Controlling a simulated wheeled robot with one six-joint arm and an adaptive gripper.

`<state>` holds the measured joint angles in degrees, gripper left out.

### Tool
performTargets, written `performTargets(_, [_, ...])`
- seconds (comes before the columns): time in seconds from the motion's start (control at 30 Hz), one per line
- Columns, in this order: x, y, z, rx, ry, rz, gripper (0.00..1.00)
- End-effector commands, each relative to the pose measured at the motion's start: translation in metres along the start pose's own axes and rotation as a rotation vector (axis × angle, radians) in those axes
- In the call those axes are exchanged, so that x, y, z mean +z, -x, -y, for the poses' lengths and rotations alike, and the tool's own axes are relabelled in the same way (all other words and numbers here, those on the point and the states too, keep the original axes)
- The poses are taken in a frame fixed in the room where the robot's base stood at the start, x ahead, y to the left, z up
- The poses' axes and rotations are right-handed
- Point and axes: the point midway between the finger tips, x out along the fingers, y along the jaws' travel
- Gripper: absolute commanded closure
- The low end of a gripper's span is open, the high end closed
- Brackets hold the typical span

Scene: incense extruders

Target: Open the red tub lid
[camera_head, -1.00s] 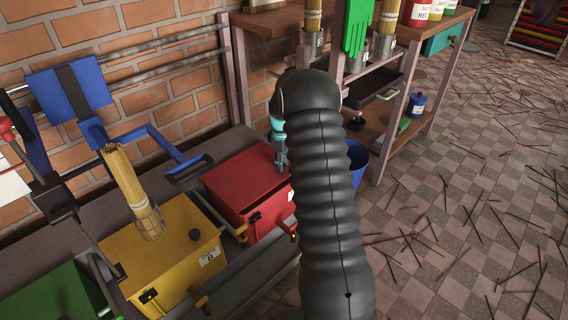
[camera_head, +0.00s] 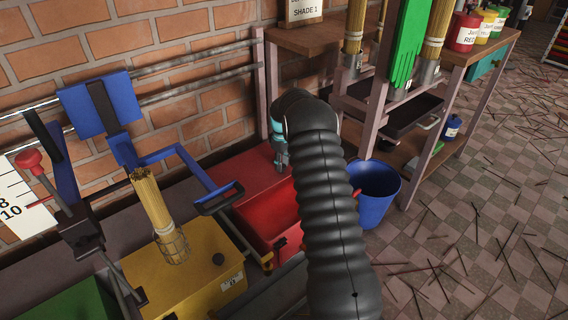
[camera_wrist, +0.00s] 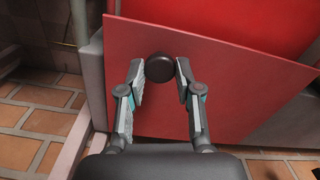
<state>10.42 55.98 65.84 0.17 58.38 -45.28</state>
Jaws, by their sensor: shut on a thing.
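The red tub (camera_head: 285,240) stands right of the yellow tub in the head view, and part of its red inside shows. Its red lid (camera_head: 252,178) lies at the tub's back, toward the brick wall; its exact tilt is unclear. My gripper (camera_head: 281,152) is at the lid, and my dark arm hides the tub's right part. In the wrist view the lid (camera_wrist: 225,85) is a flat red panel with a round dark knob (camera_wrist: 159,69). My gripper's two fingers (camera_wrist: 160,76) are closed around this knob.
The yellow tub (camera_head: 205,270) with a bundle of sticks (camera_head: 155,205) is to the left. A blue-handled frame (camera_head: 218,198) stands close left of the red tub. A blue bucket (camera_head: 375,205) and a wooden shelf unit (camera_head: 330,40) are to the right.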

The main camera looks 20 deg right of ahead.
Motion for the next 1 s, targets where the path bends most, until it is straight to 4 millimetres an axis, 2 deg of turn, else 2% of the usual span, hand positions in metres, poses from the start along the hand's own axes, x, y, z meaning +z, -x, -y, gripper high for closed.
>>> performTargets(0.17, [-0.001, 0.0, -0.001, 0.007, 0.004, 0.0, 1.0])
performTargets(0.2, [-0.001, 0.0, -0.001, 0.007, 0.004, 0.0, 0.59])
performTargets(0.27, [0.0, 0.0, -0.002, 0.007, 0.004, 0.0, 0.44])
performTargets(0.3, [-0.001, 0.0, 0.0, 0.006, 0.005, 0.0, 0.41])
performTargets(0.67, [-0.003, 0.005, 0.001, 0.006, 0.007, -0.001, 0.41])
performTargets(0.77, [-0.003, 0.016, 0.0, 0.008, 0.006, -0.003, 0.41])
performTargets(1.0, [-0.001, 0.061, -0.001, 0.007, 0.004, -0.003, 0.41])
